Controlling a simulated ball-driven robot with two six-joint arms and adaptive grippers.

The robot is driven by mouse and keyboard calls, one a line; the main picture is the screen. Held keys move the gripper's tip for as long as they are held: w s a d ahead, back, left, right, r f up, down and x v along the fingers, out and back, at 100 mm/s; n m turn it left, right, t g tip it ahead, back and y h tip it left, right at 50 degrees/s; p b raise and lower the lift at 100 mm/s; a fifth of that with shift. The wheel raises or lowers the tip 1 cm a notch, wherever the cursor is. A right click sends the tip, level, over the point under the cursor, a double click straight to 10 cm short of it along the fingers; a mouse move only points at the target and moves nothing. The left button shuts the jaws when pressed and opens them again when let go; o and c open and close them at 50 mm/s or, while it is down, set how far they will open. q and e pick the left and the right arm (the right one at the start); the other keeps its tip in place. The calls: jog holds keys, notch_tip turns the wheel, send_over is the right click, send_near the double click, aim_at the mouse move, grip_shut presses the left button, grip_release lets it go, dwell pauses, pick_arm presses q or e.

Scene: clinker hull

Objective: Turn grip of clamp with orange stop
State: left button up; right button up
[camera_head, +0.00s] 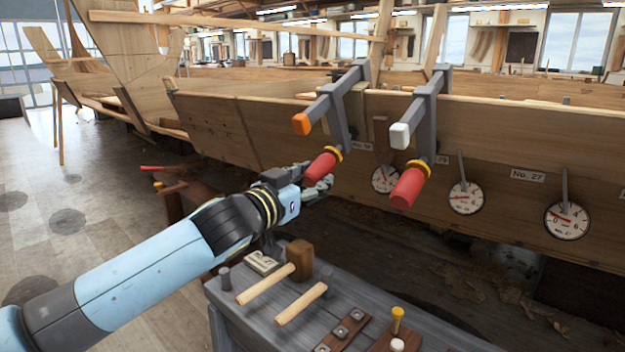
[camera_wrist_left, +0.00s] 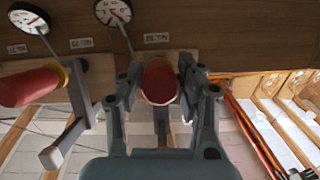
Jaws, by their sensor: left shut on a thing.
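The clamp with the orange stop (camera_head: 301,124) hangs on the upper edge of the wooden hull, left of a second clamp. Its red grip (camera_head: 321,167) points down toward me below a yellow collar. My left gripper (camera_head: 318,187) is at this grip, reaching in from the lower left. In the left wrist view the red grip (camera_wrist_left: 160,84) shows end-on between the two fingers, and the gripper is shut on it. The fingertips are partly hidden behind the grip in the head view. My right gripper is not in view.
The second clamp with a white stop (camera_head: 400,135) and red grip (camera_head: 408,186) hangs close to the right. Round dial gauges (camera_head: 466,198) sit on the hull planks. A grey bench (camera_head: 345,300) with wooden sticks and blocks stands below.

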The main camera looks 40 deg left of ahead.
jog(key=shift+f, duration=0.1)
pick_arm(q)
jog(key=shift+f+m+y+b, duration=0.1)
jog(key=shift+m+y+b, duration=0.45)
jog(key=shift+y, duration=0.15)
jog(key=shift+m+y+b, duration=0.6)
jog(key=shift+m+b, duration=0.05)
jog(key=shift+b, duration=0.1)
jog(key=shift+m+y+b, duration=0.6)
jog(key=shift+y+b, duration=0.1)
jog(key=shift+b, duration=0.1)
jog(key=shift+m+y+b, duration=0.5)
jog(key=shift+m+b, duration=0.1)
jog(key=shift+b, duration=0.1)
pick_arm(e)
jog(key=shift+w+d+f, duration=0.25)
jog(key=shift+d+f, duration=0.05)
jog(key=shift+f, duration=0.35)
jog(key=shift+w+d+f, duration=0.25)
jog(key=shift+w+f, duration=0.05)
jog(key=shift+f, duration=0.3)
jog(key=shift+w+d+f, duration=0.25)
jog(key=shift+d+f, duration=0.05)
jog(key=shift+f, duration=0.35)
pick_arm(q)
jog(key=shift+t, duration=0.3)
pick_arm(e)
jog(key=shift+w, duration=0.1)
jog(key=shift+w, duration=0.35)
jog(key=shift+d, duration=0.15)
